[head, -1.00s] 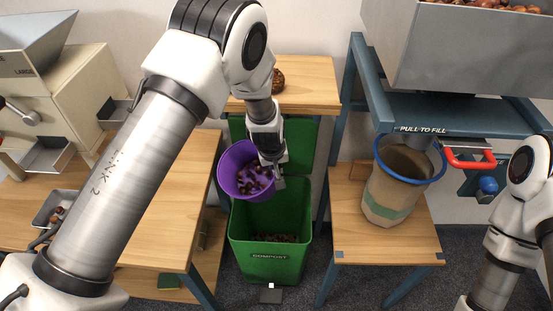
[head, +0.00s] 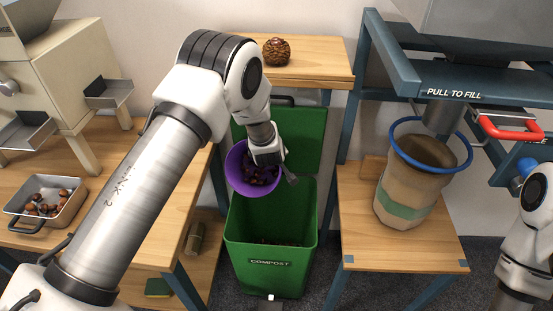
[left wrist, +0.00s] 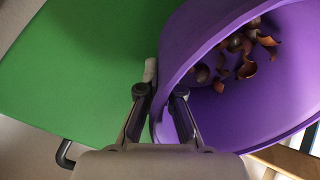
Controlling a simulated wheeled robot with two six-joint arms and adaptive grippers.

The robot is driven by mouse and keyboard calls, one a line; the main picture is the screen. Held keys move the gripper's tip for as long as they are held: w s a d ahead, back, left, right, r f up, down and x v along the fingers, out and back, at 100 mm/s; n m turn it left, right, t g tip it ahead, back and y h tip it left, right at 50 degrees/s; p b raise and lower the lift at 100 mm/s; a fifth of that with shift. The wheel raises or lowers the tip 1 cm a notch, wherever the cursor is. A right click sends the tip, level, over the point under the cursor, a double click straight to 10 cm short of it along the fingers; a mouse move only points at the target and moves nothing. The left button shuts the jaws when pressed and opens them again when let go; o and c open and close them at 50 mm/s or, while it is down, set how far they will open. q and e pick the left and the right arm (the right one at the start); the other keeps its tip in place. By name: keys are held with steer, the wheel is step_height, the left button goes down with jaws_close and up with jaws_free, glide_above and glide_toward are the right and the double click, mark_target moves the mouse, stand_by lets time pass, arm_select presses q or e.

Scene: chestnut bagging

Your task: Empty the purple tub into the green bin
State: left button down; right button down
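The purple tub (head: 238,178) hangs above the back left of the green bin (head: 272,264), tilted with its mouth facing the head camera. Dark brown shell scraps (head: 258,170) lie in it; the left wrist view shows curled shell pieces and roundish brown bits (left wrist: 235,55) against the purple wall (left wrist: 215,125). My left gripper (left wrist: 161,92) is shut on the tub's rim, the wall between its fingers. It also shows in the head view (head: 280,170).
The bin's green lid (head: 305,140) stands up behind it. A metal tray of chestnuts (head: 62,216) is on the left table. A blue-rimmed sack (head: 405,200) stands on the right stand under the PULL TO FILL spout. A brown ball-like object (head: 277,51) sits on the back shelf.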

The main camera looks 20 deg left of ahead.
mark_target(267, 192)
arm_select(q)
steer(key=shift+s+d+f+t+b, duration=0.1)
steer(key=shift+s+f+t+b, duration=0.25)
steer(key=shift+f+b, duration=0.6)
steer(key=shift+s+f+t+b, duration=0.25)
steer(key=shift+f+t+b, duration=0.15)
steer(key=shift+b, duration=1.05)
steer(key=s+t+b, duration=0.1)
steer(key=t+b, duration=0.1)
steer(key=b, duration=0.2)
steer(key=s+t+b, duration=0.1)
steer(key=s+b, duration=0.1)
steer(key=b, duration=0.2)
steer(key=s+f+t+y+b, duration=0.1)
steer(key=s+t+b, duration=0.1)
steer(key=b, duration=0.3)
steer(key=shift+s+d+t, duration=0.15)
steer(key=shift+d+t, duration=0.15)
steer(key=shift+t, duration=0.05)
steer(key=s+t+b, duration=0.1)
steer(key=b, duration=0.1)
steer(key=s+t+b, duration=0.1)
steer(key=b, duration=0.1)
steer(key=s+t+y+b, duration=0.1)
steer(key=b, duration=0.1)
steer(key=shift+s+d+r+n+b, duration=0.2)
steer(key=shift+s+r+n+b, duration=0.05)
steer(key=shift+r+n+b, duration=0.15)
steer(key=shift+s+r+t, duration=0.3)
steer(key=shift+t, duration=0.1)
